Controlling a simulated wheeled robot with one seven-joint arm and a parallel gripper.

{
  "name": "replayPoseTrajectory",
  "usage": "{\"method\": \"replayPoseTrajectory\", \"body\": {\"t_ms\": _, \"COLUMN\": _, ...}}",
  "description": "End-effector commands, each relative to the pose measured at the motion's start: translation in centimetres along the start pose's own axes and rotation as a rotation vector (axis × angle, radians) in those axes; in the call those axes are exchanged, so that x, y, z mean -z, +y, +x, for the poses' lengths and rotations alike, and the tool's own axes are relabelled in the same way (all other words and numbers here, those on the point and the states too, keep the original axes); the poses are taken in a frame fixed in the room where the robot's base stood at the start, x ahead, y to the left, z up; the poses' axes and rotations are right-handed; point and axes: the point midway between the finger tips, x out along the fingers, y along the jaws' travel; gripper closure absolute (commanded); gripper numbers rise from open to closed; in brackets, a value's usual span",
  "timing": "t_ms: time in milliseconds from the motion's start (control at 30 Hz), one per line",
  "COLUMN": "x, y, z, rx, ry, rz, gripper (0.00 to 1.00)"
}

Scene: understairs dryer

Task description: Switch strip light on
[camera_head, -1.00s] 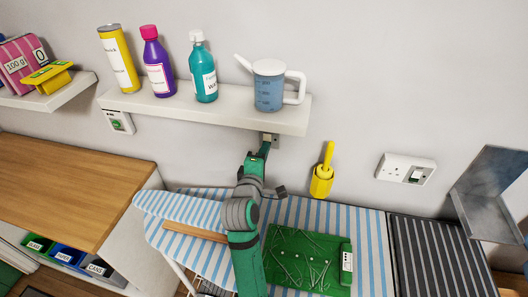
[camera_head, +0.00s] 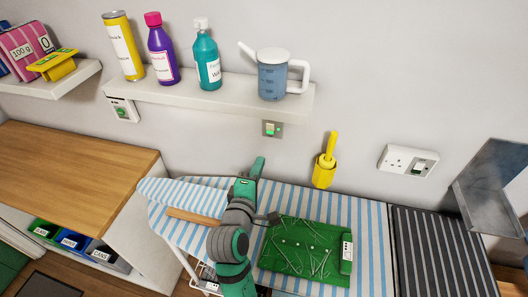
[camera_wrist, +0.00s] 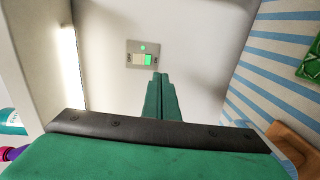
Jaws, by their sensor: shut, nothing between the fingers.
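A small grey switch plate (camera_head: 271,128) is on the wall just under the shelf. It shows a green part in the head view. In the wrist view the plate (camera_wrist: 141,54) has a small lit green dot and a rocker with a green side. A bright strip light (camera_wrist: 69,65) glows along the shelf's underside in the wrist view. My gripper (camera_head: 260,162) is shut and empty, below the switch and apart from it in the head view. In the wrist view its closed fingertips (camera_wrist: 160,77) point toward the wall beside the plate.
The shelf (camera_head: 215,100) above holds a can, two bottles and a jug. Another switch (camera_head: 122,109) with green is at left, and a socket (camera_head: 408,160) at right. A yellow holder (camera_head: 324,172) hangs nearby. The striped ironing board (camera_head: 165,193) and green tray (camera_head: 305,250) lie below.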

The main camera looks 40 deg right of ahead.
Motion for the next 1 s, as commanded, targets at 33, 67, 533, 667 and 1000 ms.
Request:
{"method": "replayPoseTrajectory", "body": {"t_ms": 33, "x": -0.1, "y": -0.3, "z": -0.8, "rx": 0.001, "ry": 0.001, "rz": 0.0, "gripper": 1.0}}
{"method": "replayPoseTrajectory", "body": {"t_ms": 67, "x": -0.1, "y": -0.4, "z": -1.3, "rx": 0.002, "ry": 0.001, "rz": -0.001, "gripper": 1.0}}
{"method": "replayPoseTrajectory", "body": {"t_ms": 533, "x": -0.3, "y": -0.9, "z": -3.6, "rx": -0.001, "ry": -0.006, "rz": 0.001, "gripper": 1.0}}
{"method": "replayPoseTrajectory", "body": {"t_ms": 667, "x": 0.0, "y": -0.9, "z": -3.7, "rx": -0.001, "ry": 0.0, "rz": 0.0, "gripper": 1.0}}
{"method": "replayPoseTrajectory", "body": {"t_ms": 1000, "x": 0.0, "y": -0.9, "z": -3.7, "rx": -0.001, "ry": 0.0, "rz": 0.0, "gripper": 1.0}}
